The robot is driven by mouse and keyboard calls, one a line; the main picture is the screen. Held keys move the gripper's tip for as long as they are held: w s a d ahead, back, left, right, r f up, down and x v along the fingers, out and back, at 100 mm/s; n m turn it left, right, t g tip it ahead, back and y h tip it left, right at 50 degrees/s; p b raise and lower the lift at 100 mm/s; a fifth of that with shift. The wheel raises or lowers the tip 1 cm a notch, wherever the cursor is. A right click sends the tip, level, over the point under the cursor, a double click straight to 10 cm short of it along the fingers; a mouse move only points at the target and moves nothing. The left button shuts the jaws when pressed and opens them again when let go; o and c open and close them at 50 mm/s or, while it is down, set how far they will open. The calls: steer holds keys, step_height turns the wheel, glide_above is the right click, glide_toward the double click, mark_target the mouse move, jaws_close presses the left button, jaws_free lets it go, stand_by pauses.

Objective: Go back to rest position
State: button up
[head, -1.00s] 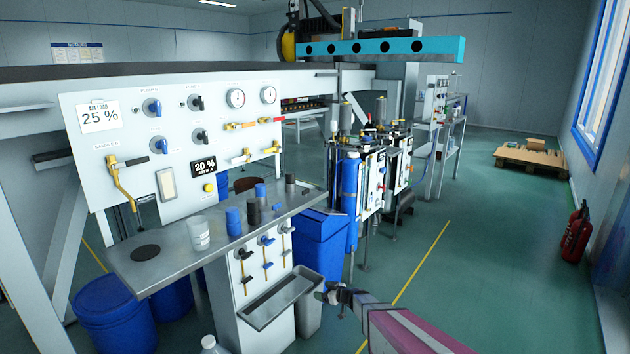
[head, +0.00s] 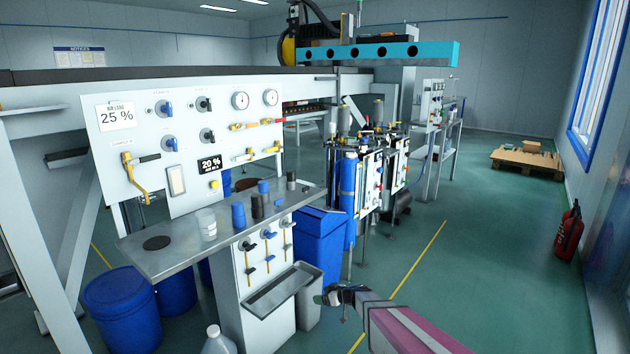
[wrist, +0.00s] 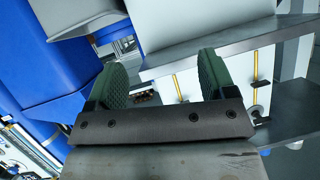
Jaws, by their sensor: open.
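My gripper (head: 326,297) is low at the bottom middle of the head view, at the end of my arm coming in from the lower right. It is to the right of the grey tray (head: 279,289) on the white cabinet, and I cannot tell the exact gap. In the wrist view its two green pads (wrist: 162,82) stand wide apart with nothing held between them. The white panel (head: 190,145) with valves and gauges stands at the left, above a metal shelf (head: 165,260). The shelf carries blue and dark cups and a clear jar.
A blue bin (head: 318,245) stands behind my gripper, with a blue cylinder (head: 348,188) beyond it. A blue drum (head: 123,310) and a white bottle (head: 218,342) are at the lower left. The green floor (head: 480,270) to the right is open, with a fire extinguisher (head: 568,230) by the wall.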

steer(key=s+d+r+m+g+h, duration=0.3)
steer(key=s+d+r+m+h, duration=0.2)
steer(key=s, duration=0.6)
steer(key=s+d+r+m+g+h, duration=0.3)
steer(key=s+d+r+m+h, duration=0.2)
steer(key=s+d+r, duration=0.5)
steer(key=shift+s+d+r+g+h, duration=0.3)
steer(key=shift+s+h, duration=0.4)
steer(key=shift+s, duration=0.55)
steer(key=shift+a, duration=0.1)
stand_by(0.8)
